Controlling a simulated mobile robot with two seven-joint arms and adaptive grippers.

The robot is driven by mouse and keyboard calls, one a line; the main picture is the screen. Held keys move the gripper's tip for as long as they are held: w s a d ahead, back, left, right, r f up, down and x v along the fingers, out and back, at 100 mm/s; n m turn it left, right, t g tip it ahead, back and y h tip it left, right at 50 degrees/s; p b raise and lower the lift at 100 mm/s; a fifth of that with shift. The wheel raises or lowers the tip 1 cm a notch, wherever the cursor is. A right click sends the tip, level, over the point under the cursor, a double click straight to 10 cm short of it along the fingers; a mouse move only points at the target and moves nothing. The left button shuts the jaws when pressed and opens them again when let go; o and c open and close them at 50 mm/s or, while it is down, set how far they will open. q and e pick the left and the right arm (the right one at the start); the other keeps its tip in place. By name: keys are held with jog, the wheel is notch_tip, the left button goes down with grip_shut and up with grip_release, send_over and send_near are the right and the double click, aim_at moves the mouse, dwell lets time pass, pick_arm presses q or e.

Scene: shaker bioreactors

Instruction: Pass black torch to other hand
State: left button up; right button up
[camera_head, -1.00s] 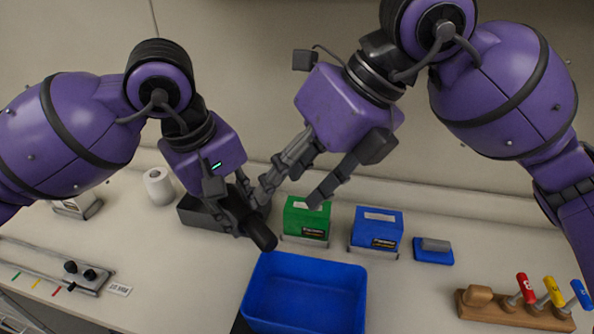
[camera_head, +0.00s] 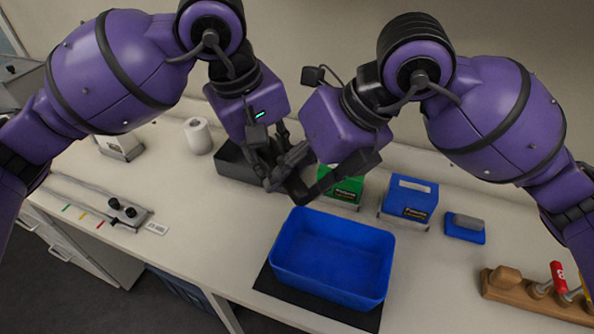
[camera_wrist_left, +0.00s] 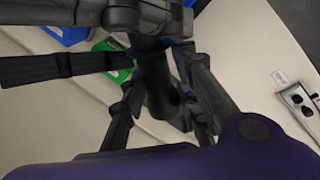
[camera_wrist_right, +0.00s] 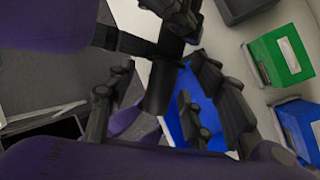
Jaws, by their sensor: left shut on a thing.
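The black torch (camera_head: 298,190) is a dark cylinder in the middle of the head view, above the back edge of the blue bin. My left gripper (camera_head: 268,168) is shut on it; in the left wrist view the torch (camera_wrist_left: 160,85) runs between its fingers. My right gripper (camera_head: 302,178) is at the torch from the right, with its fingers spread on either side. In the right wrist view the torch (camera_wrist_right: 162,88) stands between those fingers with gaps beside it. The two grippers overlap in the head view, hiding part of the torch.
The empty blue bin (camera_head: 280,268) stands on a black mat (camera_head: 272,284) below the grippers. Behind are a dark box (camera_head: 233,166), a green box (camera_head: 345,192) and a blue box (camera_head: 410,199). A wooden rack (camera_head: 520,295) is at the right.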

pick_arm(q)
jog(key=shift+o, duration=0.2)
pick_arm(e)
jog(key=shift+s+a, duration=0.1)
jog(key=c, duration=1)
pick_arm(q)
jog(key=o, duration=1.2)
pick_arm(e)
jog(key=shift+c, duration=0.4)
pick_arm(q)
jog(key=shift+o, duration=0.2)
